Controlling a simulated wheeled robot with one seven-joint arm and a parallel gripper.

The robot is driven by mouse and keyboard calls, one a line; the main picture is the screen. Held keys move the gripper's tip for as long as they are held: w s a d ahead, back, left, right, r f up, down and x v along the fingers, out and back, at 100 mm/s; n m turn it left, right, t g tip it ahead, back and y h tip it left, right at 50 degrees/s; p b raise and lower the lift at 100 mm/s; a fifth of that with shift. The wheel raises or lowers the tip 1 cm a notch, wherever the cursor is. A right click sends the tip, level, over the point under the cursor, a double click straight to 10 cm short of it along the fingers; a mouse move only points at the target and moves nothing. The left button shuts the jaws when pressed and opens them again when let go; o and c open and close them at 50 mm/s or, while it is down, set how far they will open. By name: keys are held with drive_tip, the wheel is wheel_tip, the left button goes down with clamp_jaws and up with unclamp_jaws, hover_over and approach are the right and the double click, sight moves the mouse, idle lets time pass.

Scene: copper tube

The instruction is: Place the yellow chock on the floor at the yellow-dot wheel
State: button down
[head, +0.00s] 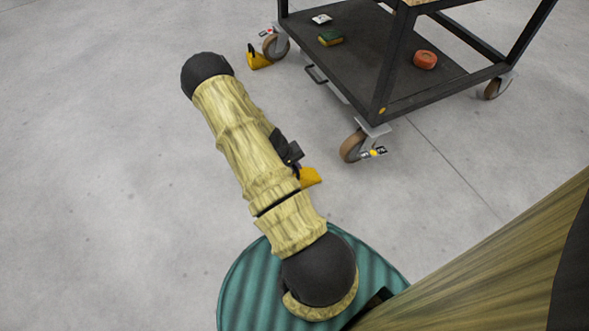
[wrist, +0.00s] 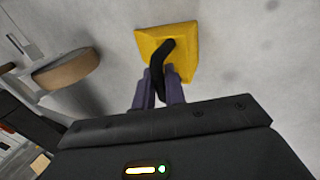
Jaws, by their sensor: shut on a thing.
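The yellow chock (head: 309,177) shows in the head view just right of my forearm, partly hidden by it. In the wrist view the chock (wrist: 186,50) has a dark curved handle, and my gripper (wrist: 158,92) is shut on that handle. My gripper is mostly hidden behind the arm in the head view. The yellow-dot wheel (head: 352,147) is the cart's nearest caster, with a yellow dot on the tag beside it. A tan wheel (wrist: 67,68) shows left of the chock in the wrist view, apart from it. I cannot tell whether the chock touches the floor.
The dark cart (head: 350,60) carries a green-and-yellow sponge (head: 330,38), an orange-red round object (head: 425,59) and a small white item (head: 321,19). Another yellow chock (head: 258,59) sits at the red-dot wheel (head: 276,46). The grey floor (head: 110,180) at left is clear.

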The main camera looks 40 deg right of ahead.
drive_tip(key=shift+d, duration=0.1)
drive_tip(key=c, duration=1.5)
unclamp_jaws()
drive_tip(key=shift+o, duration=0.2)
drive_tip(key=shift+r, duration=0.1)
drive_tip(key=p+v, duration=0.8)
drive_tip(key=v, duration=0.4)
